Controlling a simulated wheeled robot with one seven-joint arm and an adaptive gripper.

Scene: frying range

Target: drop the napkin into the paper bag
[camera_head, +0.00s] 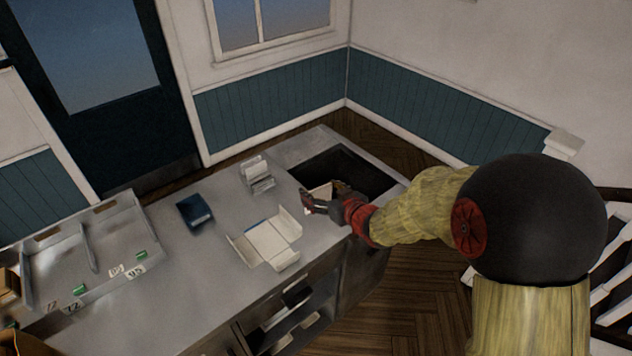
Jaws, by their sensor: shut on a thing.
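My gripper (322,203) is over the counter at the near left edge of the dark sunken basin. It is shut on a pale, flat piece that looks like the napkin (319,192), partly hidden by the fingers. No paper bag can be made out for sure. A brown, open-looking shape (20,342) is cut off at the bottom left corner, and I cannot tell if it is the bag.
A white open carton (270,239) lies on the steel counter (190,270) left of my gripper. A small metal holder (257,174) and dark blue box (194,211) stand behind it. A divided metal tray (110,240) fills the left. Counter between tray and carton is clear.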

